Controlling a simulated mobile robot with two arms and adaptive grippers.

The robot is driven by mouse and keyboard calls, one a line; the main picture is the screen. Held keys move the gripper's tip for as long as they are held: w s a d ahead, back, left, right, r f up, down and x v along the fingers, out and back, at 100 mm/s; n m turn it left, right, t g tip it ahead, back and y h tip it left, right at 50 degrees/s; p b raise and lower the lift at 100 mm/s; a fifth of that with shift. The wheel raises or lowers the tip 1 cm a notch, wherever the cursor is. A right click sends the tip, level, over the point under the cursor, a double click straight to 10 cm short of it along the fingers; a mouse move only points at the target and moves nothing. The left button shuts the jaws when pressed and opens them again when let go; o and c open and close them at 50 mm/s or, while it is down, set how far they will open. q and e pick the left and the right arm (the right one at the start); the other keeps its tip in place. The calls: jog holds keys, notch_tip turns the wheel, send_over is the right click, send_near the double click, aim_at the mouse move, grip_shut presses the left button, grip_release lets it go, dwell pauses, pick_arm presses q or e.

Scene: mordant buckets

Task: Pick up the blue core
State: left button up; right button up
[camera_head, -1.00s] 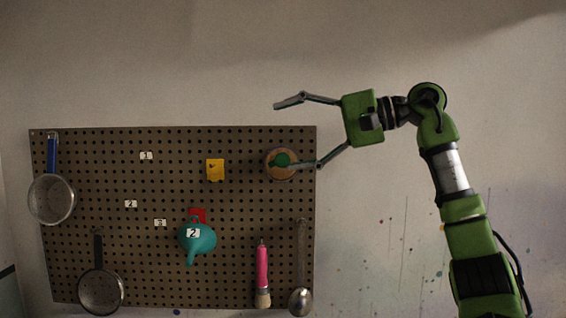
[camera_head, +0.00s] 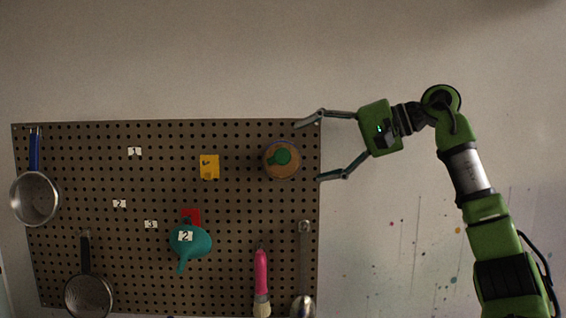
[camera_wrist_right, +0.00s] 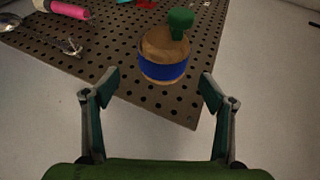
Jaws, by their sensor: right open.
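The blue core shows in the right wrist view as a short tan cylinder with a blue band (camera_wrist_right: 162,70) around its lower part. In the head view it is a round brown disc (camera_head: 271,170) at the upper right of the pegboard. A green knob (camera_head: 282,157) sticks out at its front. My right gripper (camera_head: 309,152) is open and empty, just right of the core, its fingers pointing left. In the right wrist view the core lies beyond and between the open fingertips (camera_wrist_right: 160,80), apart from them. My left gripper is not in view.
The pegboard (camera_head: 110,180) also holds strainers (camera_head: 36,199), a teal funnel (camera_head: 192,246), a yellow piece (camera_head: 209,167), a red piece (camera_head: 191,215), a pink-handled brush (camera_head: 261,275) and a spoon (camera_head: 304,260).

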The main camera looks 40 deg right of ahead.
aim_at(297, 155)
jog(key=w+a, duration=0.2)
jog(key=shift+w+a+f+p, duration=0.15)
jog(key=shift+w+f+p, duration=0.2)
jog(key=shift+w+f, duration=0.25)
jog(key=shift+w, duration=0.2)
jog(key=shift+c, duration=1)
jog(key=shift+s, duration=0.2)
jog(key=c, duration=0.7)
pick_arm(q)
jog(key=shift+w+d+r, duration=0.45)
pick_arm(e)
jog(key=shift+c, duration=0.2)
